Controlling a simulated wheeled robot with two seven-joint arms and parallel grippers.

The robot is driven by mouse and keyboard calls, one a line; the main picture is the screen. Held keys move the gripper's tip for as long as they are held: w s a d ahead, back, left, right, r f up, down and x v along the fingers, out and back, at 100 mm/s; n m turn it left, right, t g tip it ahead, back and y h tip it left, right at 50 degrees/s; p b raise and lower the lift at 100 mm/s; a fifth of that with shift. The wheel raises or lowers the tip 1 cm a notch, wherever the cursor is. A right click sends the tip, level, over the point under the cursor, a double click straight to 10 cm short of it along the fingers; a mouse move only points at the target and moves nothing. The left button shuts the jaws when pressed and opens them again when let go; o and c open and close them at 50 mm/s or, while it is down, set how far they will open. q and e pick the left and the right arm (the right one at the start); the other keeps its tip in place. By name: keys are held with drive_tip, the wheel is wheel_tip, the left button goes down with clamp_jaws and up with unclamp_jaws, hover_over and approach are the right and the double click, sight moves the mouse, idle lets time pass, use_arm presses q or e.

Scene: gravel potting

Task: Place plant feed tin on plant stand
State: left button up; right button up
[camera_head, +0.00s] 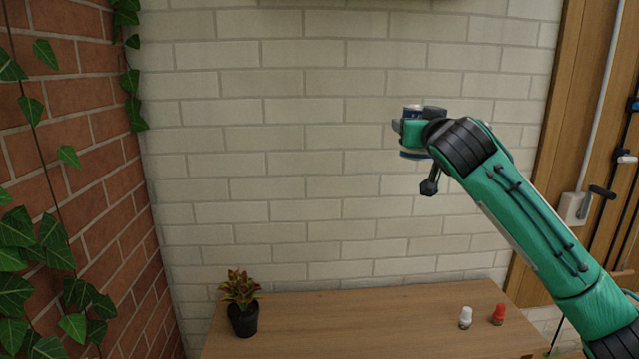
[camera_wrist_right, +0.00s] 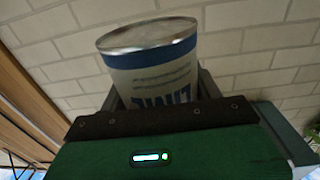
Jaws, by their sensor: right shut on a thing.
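My right gripper (camera_head: 409,132) is raised in front of the pale brick wall, well above the wooden table. It is shut on a tin (camera_wrist_right: 152,72), a white and blue cylinder with a grey metal end. In the right wrist view the tin stands up beyond the gripper body, with a blue band near its end and large blue lettering. The lettering is partly hidden, and I cannot read it surely. In the head view only a small part of the tin (camera_head: 412,109) shows between the fingers. I cannot make out a plant stand. My left gripper is out of view.
The wooden table (camera_head: 350,320) holds a dark pot with a reddish-green plant (camera_head: 242,318) at left. A small white bottle (camera_head: 465,318) and a red one (camera_head: 498,314) stand at right. The table's middle is clear. Ivy (camera_head: 50,240) hangs on the left brick wall.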

drive_tip(key=s+f, duration=0.4)
drive_tip(key=f, duration=1)
drive_tip(key=s+f, duration=0.4)
drive_tip(key=f, duration=1)
drive_tip(key=s+f, duration=0.9)
drive_tip(key=s, duration=0.2)
drive_tip(key=s+d+f+h, duration=0.1)
drive_tip(key=s+f, duration=0.8)
drive_tip(key=s, duration=0.3)
drive_tip(key=shift+s+d+f+m, duration=0.2)
drive_tip(key=shift+s+f+m, duration=0.05)
drive_tip(key=shift+f+m, duration=0.05)
